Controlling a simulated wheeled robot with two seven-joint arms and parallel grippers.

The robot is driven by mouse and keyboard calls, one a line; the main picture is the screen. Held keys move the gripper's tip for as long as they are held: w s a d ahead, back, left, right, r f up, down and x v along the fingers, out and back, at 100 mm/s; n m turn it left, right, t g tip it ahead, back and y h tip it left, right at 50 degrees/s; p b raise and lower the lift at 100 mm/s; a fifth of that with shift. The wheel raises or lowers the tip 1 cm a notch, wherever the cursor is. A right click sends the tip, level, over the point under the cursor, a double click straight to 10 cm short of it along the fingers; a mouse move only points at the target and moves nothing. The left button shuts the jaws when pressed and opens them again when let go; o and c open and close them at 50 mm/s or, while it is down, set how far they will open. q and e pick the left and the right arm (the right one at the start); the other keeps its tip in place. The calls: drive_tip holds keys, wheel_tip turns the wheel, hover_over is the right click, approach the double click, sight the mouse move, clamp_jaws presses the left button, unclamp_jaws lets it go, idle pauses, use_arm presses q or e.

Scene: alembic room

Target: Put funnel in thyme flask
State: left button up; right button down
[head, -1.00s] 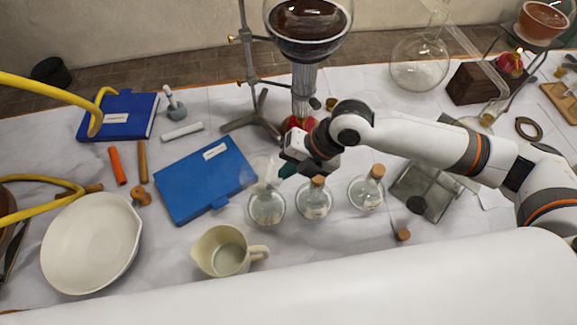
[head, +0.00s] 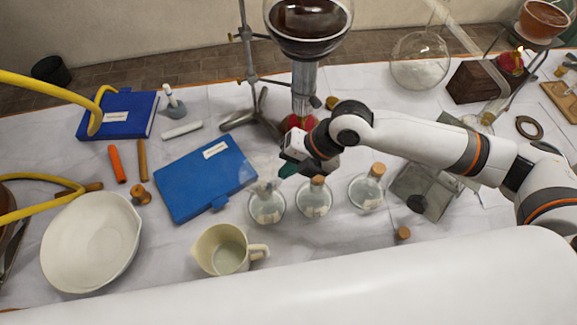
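Three small glass flasks stand in a row on the white cloth: a left flask (head: 267,207), a middle flask (head: 314,203) with a cork and a right flask (head: 366,193) with a cork. Their labels are too small to read, so I cannot tell which is thyme. A faint clear shape, seemingly the funnel (head: 264,187), shows at the mouth of the left flask. Its depth in the neck is unclear. My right gripper (head: 287,170) is just above and right of that mouth, with its dark fingertips pointing left. Its grip is not clear. My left gripper is out of view.
A blue book (head: 207,178) lies left of the flasks, and a cream jug (head: 228,251) stands in front. A burner stand with a large dark-filled flask (head: 308,25) rises behind. A loose cork (head: 403,234) and a metal-framed plate (head: 425,188) are at right.

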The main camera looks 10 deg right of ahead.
drive_tip(key=shift+f, duration=0.15)
drive_tip(key=c, duration=1.6)
unclamp_jaws()
drive_tip(key=shift+o, duration=0.2)
wheel_tip(320, 180, up, 7)
drive_tip(key=p, duration=0.6)
drive_tip(key=shift+s, duration=0.1)
idle(0.4)
